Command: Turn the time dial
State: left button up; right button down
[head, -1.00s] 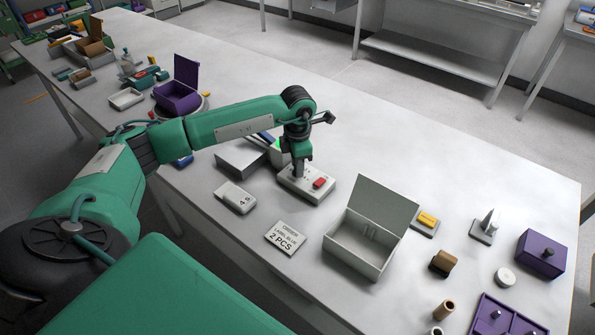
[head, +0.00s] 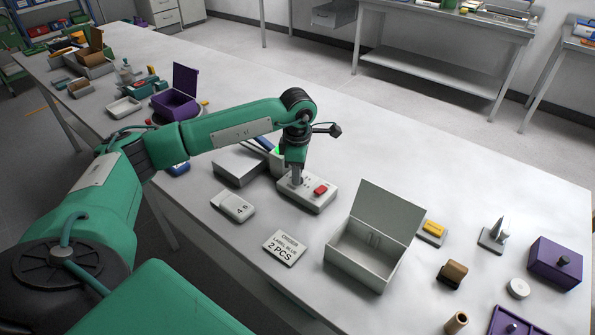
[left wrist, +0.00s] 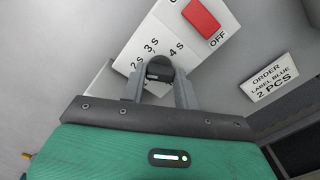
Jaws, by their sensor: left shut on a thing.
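The dark round time dial (left wrist: 159,66) sits on the white control box (head: 312,201), which also shows in the left wrist view (left wrist: 150,32). Printed marks 2 S, 3 S and 4 S stand around the dial's far side. A red switch (left wrist: 202,17) with OFF beside it is on the same box, and shows in the head view too (head: 320,190). My left gripper (head: 296,182) points down over the box. In the left wrist view its fingers (left wrist: 158,82) are shut on the dial, one on each side. The dial's setting cannot be told. My right gripper is not seen.
A grey metal box (head: 240,165) stands left of the control box. An open grey lidded box (head: 367,253) stands to its right.

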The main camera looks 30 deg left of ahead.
pick_arm(q)
jog(key=shift+r, duration=0.1)
jog(key=o, duration=1)
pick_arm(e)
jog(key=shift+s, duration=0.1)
pick_arm(q)
jog(key=shift+r, duration=0.4)
notch_tip(320, 180, up, 13)
jog(key=shift+b, duration=0.95)
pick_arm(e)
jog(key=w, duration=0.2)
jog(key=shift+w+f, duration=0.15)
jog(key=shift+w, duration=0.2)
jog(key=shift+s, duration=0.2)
